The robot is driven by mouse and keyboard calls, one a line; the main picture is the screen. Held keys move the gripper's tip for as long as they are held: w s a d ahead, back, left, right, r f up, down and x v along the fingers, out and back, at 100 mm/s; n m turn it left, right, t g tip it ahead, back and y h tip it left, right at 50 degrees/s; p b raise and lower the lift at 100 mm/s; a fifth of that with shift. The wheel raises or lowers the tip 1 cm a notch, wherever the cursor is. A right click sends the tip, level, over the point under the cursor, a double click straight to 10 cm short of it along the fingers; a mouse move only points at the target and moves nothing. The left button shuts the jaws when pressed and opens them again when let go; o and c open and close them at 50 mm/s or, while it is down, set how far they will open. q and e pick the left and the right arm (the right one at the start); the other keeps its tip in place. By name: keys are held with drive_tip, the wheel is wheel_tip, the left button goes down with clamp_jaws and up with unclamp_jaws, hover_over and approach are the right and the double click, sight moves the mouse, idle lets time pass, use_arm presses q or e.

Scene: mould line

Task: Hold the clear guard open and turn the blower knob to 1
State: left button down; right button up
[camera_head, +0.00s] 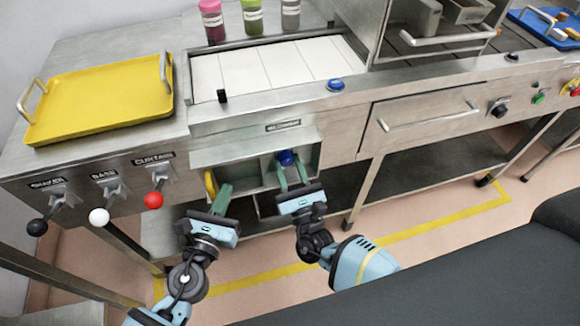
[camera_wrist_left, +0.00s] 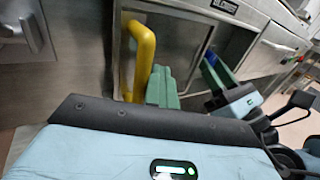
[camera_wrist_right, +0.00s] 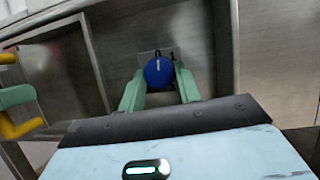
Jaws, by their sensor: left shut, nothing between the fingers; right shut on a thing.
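The blue blower knob (camera_head: 286,158) sits inside a recess under the label. In the right wrist view the knob (camera_wrist_right: 158,72) lies between the green fingertips of my right gripper (camera_wrist_right: 160,92), shut on it. Its white line points roughly up; a small 1 shows just right of it. The guard's yellow handle (camera_head: 211,184) is at the left of the recess, also clear in the left wrist view (camera_wrist_left: 140,55). My left gripper (camera_head: 222,196) is shut and empty, its fingers just right of the handle; contact is unclear. The clear pane itself is hard to make out, but nothing visibly covers the knob.
Left of the recess, levers with black (camera_head: 37,228), white (camera_head: 99,216) and red (camera_head: 153,200) balls stick out from the front. A yellow tray (camera_head: 100,100) lies on top. A drawer (camera_head: 420,120) is at the right.

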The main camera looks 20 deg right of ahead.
drive_tip(key=m+h, duration=0.1)
drive_tip(key=m, duration=0.2)
drive_tip(key=m+h, duration=0.2)
drive_tip(key=m, duration=0.1)
drive_tip(key=shift+a+m+h, duration=0.15)
drive_tip(key=shift+m+h, duration=0.15)
drive_tip(key=shift+a+r+m+g+h, duration=0.1)
drive_tip(key=shift+m+g+h, duration=0.15)
drive_tip(key=shift+m+h, duration=0.75)
drive_tip(key=shift+m+g+h, duration=0.25)
drive_tip(key=shift+m+h, duration=0.05)
drive_tip(key=shift+m, duration=1.4)
drive_tip(key=o, duration=1)
drive_tip(key=shift+c, duration=0.2)
drive_tip(key=v, duration=1.2)
drive_tip(key=shift+a+r, duration=0.1)
